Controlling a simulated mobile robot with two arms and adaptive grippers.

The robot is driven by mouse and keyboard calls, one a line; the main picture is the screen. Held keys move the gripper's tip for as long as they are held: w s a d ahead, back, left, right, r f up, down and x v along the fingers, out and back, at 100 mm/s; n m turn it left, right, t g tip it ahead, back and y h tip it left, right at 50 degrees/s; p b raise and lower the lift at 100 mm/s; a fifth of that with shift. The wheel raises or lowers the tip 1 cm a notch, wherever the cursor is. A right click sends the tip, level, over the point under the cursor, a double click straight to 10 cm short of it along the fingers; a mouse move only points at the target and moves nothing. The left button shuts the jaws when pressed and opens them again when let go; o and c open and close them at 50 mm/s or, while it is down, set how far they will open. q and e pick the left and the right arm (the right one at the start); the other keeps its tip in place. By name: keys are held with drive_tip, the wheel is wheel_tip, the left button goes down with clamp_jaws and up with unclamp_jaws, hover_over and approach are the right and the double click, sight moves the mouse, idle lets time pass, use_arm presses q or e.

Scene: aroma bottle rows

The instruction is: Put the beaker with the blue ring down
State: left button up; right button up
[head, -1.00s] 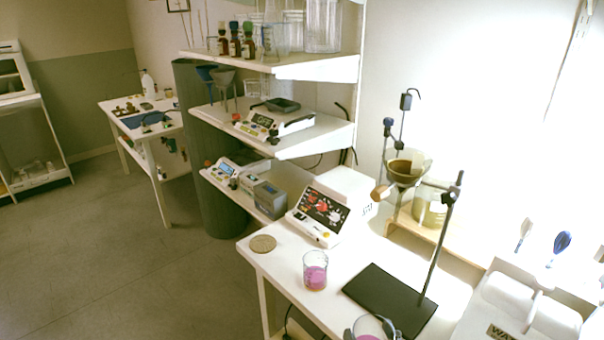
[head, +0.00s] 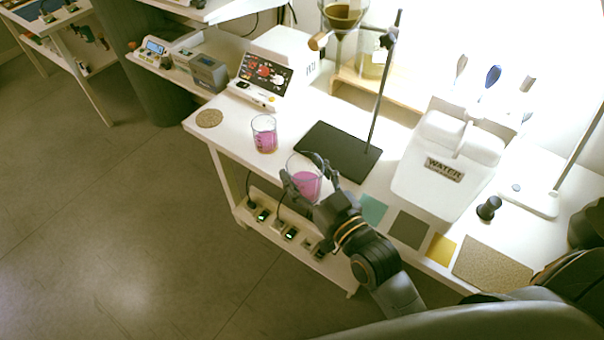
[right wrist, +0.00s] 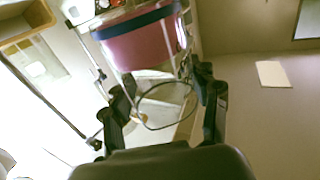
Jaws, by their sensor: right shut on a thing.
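My right gripper (head: 308,188) is shut on a clear glass beaker (head: 305,178) with pink liquid, close to the front edge of the white bench (head: 240,148). In the right wrist view the beaker (right wrist: 145,45) fills the upper middle, beyond the fingers (right wrist: 165,92), and a blue ring (right wrist: 138,20) runs round it. The ring is hard to make out in the head view. The beaker looks off the bench, but its height is hard to judge. A second beaker (head: 264,134) with pink liquid stands on the bench to its left. My left gripper is out of view.
A black stand base (head: 338,150) with a tall rod lies behind the held beaker. A round cork coaster (head: 209,118) sits at the bench's left corner. Teal (head: 373,209), grey (head: 410,229), yellow (head: 441,249) and cork (head: 492,264) mats line the front edge right of my gripper.

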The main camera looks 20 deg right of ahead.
drive_tip(key=shift+w, duration=0.1)
drive_tip(key=w+d+f, duration=0.1)
drive_tip(key=w+f, duration=0.3)
drive_tip(key=w+d+f, duration=0.1)
drive_tip(key=w+f, duration=0.3)
drive_tip(key=w, duration=0.1)
drive_tip(key=w+d+f, duration=0.1)
drive_tip(key=w+f, duration=0.3)
drive_tip(key=shift+w+d+f+b, duration=0.2)
drive_tip(key=shift+d+b, duration=0.1)
drive_tip(key=shift+d, duration=0.1)
drive_tip(key=shift+s+f, duration=0.1)
drive_tip(key=shift+f, duration=0.05)
drive_tip(key=o, duration=0.9)
drive_tip(key=shift+f, duration=0.15)
drive_tip(key=o, duration=0.4)
